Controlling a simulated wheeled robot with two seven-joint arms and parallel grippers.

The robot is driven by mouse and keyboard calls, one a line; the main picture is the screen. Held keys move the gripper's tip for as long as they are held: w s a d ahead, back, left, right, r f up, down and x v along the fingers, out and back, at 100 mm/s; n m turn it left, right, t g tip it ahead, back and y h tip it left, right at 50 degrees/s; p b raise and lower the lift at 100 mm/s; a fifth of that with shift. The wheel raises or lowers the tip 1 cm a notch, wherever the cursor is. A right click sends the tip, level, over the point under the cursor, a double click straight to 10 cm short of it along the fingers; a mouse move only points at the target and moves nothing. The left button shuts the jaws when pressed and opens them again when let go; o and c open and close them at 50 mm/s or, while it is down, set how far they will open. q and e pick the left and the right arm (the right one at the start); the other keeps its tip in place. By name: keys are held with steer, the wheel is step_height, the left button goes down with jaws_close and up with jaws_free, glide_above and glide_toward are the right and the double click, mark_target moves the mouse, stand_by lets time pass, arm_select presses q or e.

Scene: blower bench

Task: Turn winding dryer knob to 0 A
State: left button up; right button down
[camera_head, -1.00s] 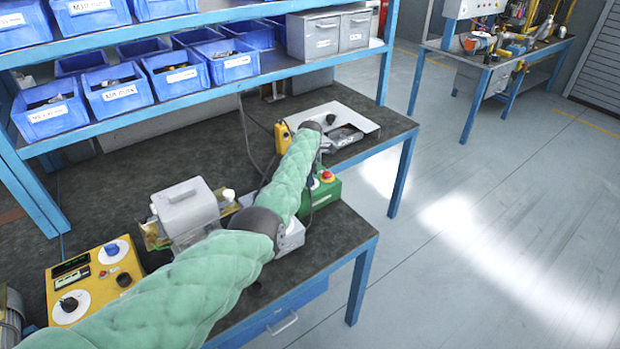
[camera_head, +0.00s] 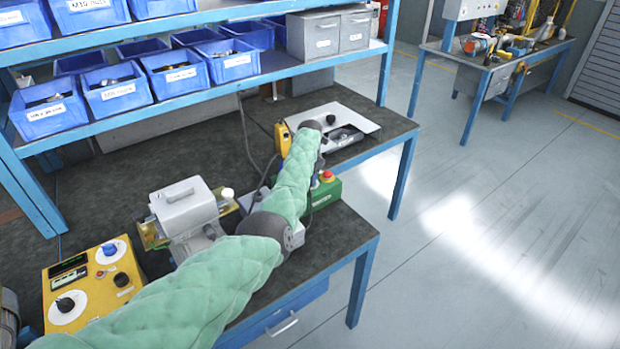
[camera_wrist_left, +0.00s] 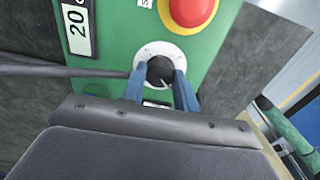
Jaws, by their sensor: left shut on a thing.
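The winding dryer is a green box (camera_head: 326,194) on the bench, partly hidden by my left arm in the head view. In the left wrist view, its green face (camera_wrist_left: 115,95) carries a black knob (camera_wrist_left: 160,71) on a white round dial (camera_wrist_left: 148,52). My left gripper (camera_wrist_left: 161,88) has its blue fingers on either side of the knob and is shut on it. The dial's marks are too small to read. My left gripper is hidden behind my arm in the head view. My right gripper is in neither view.
A red button (camera_wrist_left: 193,10) and a label reading 20 (camera_wrist_left: 76,28) sit near the knob. A dark cable (camera_wrist_left: 60,70) runs in from the left. A yellow box with dials (camera_head: 93,285) and a grey machine (camera_head: 184,208) stand on the bench left of the dryer.

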arm_select(q)
steer(key=shift+w+r, duration=0.1)
steer(key=shift+r, duration=0.05)
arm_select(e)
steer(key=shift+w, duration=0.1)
arm_select(q)
steer(key=o, duration=1)
steer(key=shift+c, duration=0.2)
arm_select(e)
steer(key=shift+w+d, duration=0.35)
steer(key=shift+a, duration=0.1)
arm_select(q)
steer(key=shift+r, duration=0.35)
step_height(320, 180, up, 6)
steer(key=shift+f+b, duration=0.1)
steer(key=shift+b, duration=1.1)
steer(key=shift+r, duration=0.55)
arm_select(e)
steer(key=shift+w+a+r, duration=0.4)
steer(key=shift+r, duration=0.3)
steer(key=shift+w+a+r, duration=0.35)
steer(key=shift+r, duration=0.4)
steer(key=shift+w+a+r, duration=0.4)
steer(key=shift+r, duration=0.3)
